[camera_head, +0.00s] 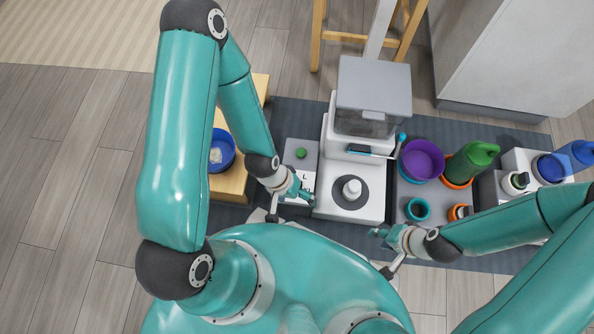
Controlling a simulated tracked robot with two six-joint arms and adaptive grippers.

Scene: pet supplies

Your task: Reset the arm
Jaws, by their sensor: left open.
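My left arm (180,135) comes in from the left and bends down over the left side of the mat. My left gripper (291,209) is open and empty, with its fingers spread above the front of the grey pad with a green knob (301,153). My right gripper (381,253) reaches in from the right, in front of the white dispenser. Its fingers are spread apart with nothing between them. Neither gripper visibly holds anything.
A white dispenser with a grey lid (374,85) stands mid-mat, a white bottle (352,188) on its base. A blue bowl (222,150) is on a wooden stand at left. A purple bowl (422,160), green jug (470,162) and teal cup (417,209) are at right.

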